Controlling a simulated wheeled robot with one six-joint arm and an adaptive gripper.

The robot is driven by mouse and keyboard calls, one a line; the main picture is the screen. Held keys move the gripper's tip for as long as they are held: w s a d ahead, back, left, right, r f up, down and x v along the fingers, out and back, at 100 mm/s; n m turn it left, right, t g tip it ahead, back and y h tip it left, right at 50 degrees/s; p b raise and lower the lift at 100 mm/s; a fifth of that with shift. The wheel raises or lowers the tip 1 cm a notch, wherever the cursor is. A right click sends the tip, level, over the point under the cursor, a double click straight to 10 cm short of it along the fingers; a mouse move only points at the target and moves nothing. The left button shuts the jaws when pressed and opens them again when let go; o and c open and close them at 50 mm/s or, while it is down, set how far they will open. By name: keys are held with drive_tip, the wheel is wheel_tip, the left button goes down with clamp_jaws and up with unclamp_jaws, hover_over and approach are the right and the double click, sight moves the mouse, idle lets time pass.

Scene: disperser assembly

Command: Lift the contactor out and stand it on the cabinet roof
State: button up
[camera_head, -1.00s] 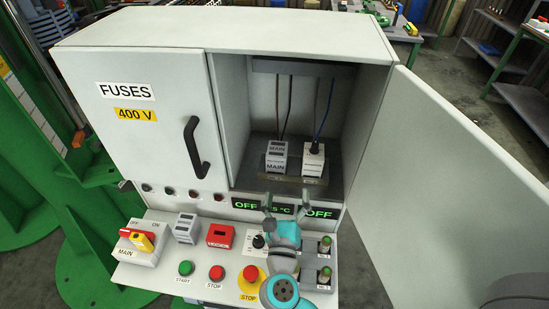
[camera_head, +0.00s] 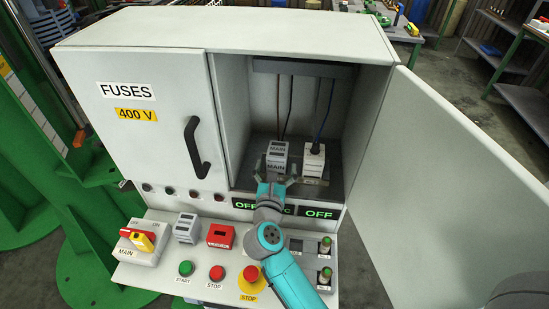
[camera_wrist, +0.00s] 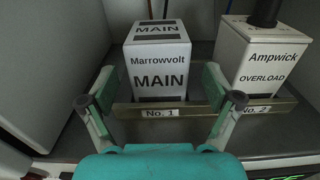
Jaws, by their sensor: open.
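A white block labelled "Marrowvolt MAIN" (camera_head: 276,160) stands upright in the open right compartment, at the "No. 1" place of a low holder (camera_wrist: 190,109). In the wrist view this block (camera_wrist: 158,62) is ahead of my gripper (camera_wrist: 160,100). My gripper (camera_head: 274,182) is open and empty, its two fingers spread to left and right in front of the block. A second white block labelled "Ampwick OVERLOAD" (camera_head: 314,160) stands to its right at "No. 2", with a black knob on top. No label reads "contactor". The cabinet roof (camera_head: 215,30) is bare.
The right door (camera_head: 450,170) stands wide open; the left door, marked FUSES (camera_head: 125,92), is shut. Thin cables (camera_head: 283,105) hang down inside the compartment behind the blocks. A control panel with buttons and switches (camera_head: 186,268) juts out below the compartment.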

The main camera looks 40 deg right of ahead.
drive_tip(key=x, duration=0.4)
drive_tip(key=shift+w+r, duration=0.15)
drive_tip(key=shift+w, duration=0.1)
drive_tip(key=c, duration=1.5)
